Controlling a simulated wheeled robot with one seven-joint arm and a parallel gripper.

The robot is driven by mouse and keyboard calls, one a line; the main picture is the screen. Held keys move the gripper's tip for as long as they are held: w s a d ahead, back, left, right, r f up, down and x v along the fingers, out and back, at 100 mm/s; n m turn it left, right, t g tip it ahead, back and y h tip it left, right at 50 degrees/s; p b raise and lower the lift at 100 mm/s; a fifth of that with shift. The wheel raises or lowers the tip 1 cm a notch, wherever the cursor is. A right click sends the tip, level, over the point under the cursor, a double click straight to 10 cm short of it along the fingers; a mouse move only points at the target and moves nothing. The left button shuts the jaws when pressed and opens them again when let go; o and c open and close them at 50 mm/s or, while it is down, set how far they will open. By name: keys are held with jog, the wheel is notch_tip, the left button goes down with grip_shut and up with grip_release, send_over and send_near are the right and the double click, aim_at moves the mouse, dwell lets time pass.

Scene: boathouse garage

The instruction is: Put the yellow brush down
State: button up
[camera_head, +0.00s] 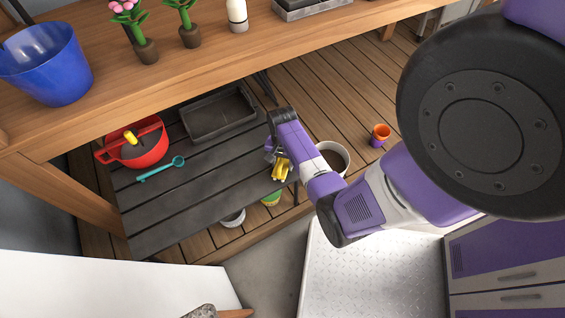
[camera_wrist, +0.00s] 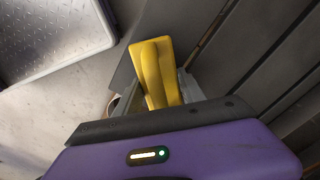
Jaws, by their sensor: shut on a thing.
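The yellow brush (camera_wrist: 156,72) shows large in the wrist view, just beyond the purple edge of my wrist. In the head view the yellow brush (camera_head: 282,168) is at the right end of a low dark slatted table (camera_head: 190,215). My gripper (camera_head: 273,152) is shut on the brush. It is over or beside the table's right edge; I cannot tell whether the brush touches the slats.
On the low table are a red pot (camera_head: 150,152) with something yellow on it, a teal spoon (camera_head: 160,169) and a black tray (camera_head: 219,114). A white bucket (camera_head: 334,157) and an orange-purple cup (camera_head: 380,135) stand on the floor. The table's middle slats are bare.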

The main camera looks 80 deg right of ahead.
jog(key=shift+f, duration=0.1)
jog(key=o, duration=1.4)
jog(key=shift+r+p, duration=0.85)
jog(key=shift+r, duration=3.1)
grip_shut()
jog(key=shift+r, duration=0.1)
